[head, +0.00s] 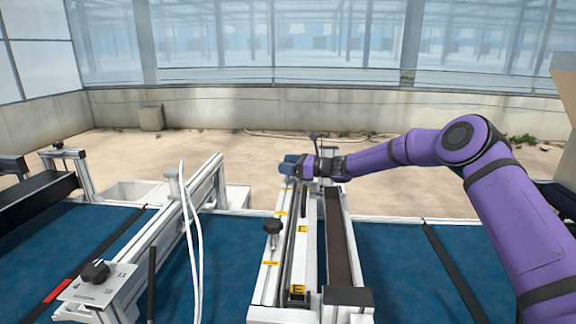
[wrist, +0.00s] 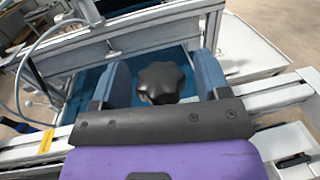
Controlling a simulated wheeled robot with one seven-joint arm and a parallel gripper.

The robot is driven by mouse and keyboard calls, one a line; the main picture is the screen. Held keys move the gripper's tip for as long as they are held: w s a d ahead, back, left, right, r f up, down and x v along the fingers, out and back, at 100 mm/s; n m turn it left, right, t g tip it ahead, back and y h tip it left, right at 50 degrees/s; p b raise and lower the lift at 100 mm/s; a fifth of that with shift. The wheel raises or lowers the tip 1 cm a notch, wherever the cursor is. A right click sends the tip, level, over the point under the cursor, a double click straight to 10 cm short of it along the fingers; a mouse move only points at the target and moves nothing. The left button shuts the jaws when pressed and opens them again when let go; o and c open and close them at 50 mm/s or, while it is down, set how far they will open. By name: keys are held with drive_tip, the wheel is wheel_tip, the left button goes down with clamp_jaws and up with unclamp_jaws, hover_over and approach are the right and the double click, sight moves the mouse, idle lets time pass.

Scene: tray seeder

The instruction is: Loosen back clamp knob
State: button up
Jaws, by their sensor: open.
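The back clamp knob (wrist: 160,82) is black and lobed. In the wrist view it sits between the two blue fingers of my gripper (wrist: 161,76), with a gap on each side. My gripper is open around it and does not appear to grip it. In the head view my gripper (head: 288,164) is at the far end of the middle white frame (head: 267,282), and the back knob is hidden there.
A similar black knob (head: 273,230) stands on the near part of the middle frame. Another black knob (head: 95,271) is on a plate at the left. White cables (head: 190,225) hang by the left gantry. Blue belt (head: 400,270) lies open to the right.

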drive_tip(key=c, duration=0.9)
drive_tip(key=shift+n+g, duration=1.1)
drive_tip(key=shift+g, duration=0.6)
drive_tip(key=shift+n+g, duration=1.1)
drive_tip(key=shift+g, duration=0.6)
drive_tip(key=o, duration=0.9)
drive_tip(key=shift+d, duration=0.1)
drive_tip(key=w+d, duration=0.2)
drive_tip(key=d, duration=0.8)
drive_tip(key=shift+w+d, duration=0.15)
drive_tip(key=shift+d, duration=0.1)
